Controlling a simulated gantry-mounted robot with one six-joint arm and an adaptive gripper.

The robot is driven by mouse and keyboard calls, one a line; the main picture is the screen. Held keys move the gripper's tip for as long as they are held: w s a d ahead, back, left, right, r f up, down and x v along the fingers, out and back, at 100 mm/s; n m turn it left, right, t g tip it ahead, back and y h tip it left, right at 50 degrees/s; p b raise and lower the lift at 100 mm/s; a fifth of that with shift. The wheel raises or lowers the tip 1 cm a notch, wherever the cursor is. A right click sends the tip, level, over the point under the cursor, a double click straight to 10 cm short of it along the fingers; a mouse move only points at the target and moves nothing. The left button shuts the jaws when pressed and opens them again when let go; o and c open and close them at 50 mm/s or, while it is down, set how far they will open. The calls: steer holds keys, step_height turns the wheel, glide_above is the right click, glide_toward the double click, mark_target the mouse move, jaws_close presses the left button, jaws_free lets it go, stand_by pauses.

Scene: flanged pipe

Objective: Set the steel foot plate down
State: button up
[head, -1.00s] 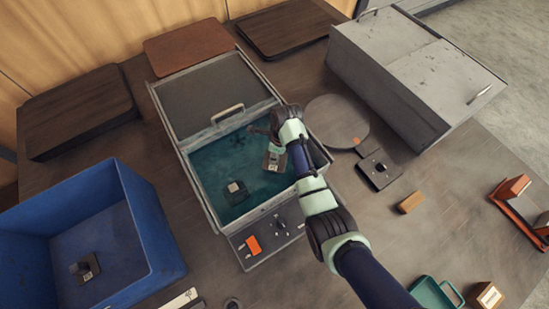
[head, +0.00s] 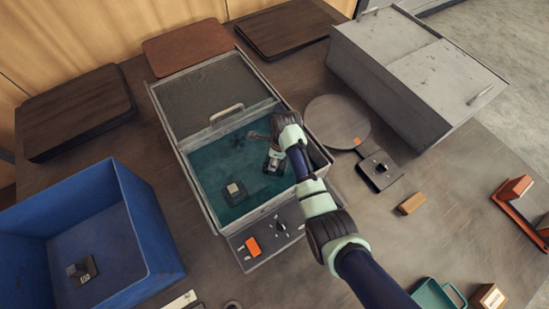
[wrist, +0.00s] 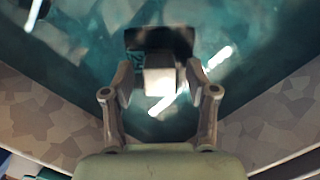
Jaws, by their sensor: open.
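The steel foot plate (head: 274,165) is a dark flat plate with a pale block standing on it. It is inside the teal, liquid-filled tank (head: 211,212), near the right side. My gripper (head: 270,150) is over it. In the wrist view my gripper (wrist: 160,92) has its fingers spread on either side of the block (wrist: 159,75), with narrow gaps, and the plate (wrist: 128,40) shows beyond. Whether the plate rests on the tank floor is hard to tell. A second similar piece (head: 234,191) sits in the tank to the left.
A blue bin (head: 150,235) with a similar piece (head: 82,269) stands left. A control panel (head: 262,242) fronts the tank. A round grey disc (head: 335,122), another plate piece (head: 380,170) and a large grey box (head: 410,80) are right.

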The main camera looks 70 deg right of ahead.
step_height(320, 180, up, 12)
steer(key=s+p, duration=0.1)
steer(key=p, duration=0.2)
steer(key=shift+s+d, duration=0.15)
steer(key=shift+s, duration=0.2)
steer(key=w+a+r+n+t+h, duration=0.15)
steer(key=w+a+r+n, duration=0.25)
steer(key=w+a+n, duration=0.45)
steer(key=w+a+r+n+t+h, duration=0.1)
steer(key=w+a+r+n+t, duration=0.3)
steer(key=a+n, duration=0.65)
steer(key=a+r+n+t, duration=0.1)
steer(key=a+r+n, duration=0.3)
steer(key=a, duration=0.3)
steer(key=s+a+r+n+t+y, duration=0.1)
steer(key=a+r+n+t, duration=0.1)
steer(key=a+r+n, duration=0.3)
steer(key=s+a+r+n+t+y, duration=0.1)
steer(key=a+r+n, duration=0.3)
steer(key=a, duration=0.6)
steer(key=n+t, duration=0.1)
steer(key=n, duration=0.1)
steer(key=shift+r+n, duration=0.2)
steer(key=shift+n, duration=0.1)
steer(key=shift+d+t, duration=0.1)
steer(key=shift+t, duration=0.15)
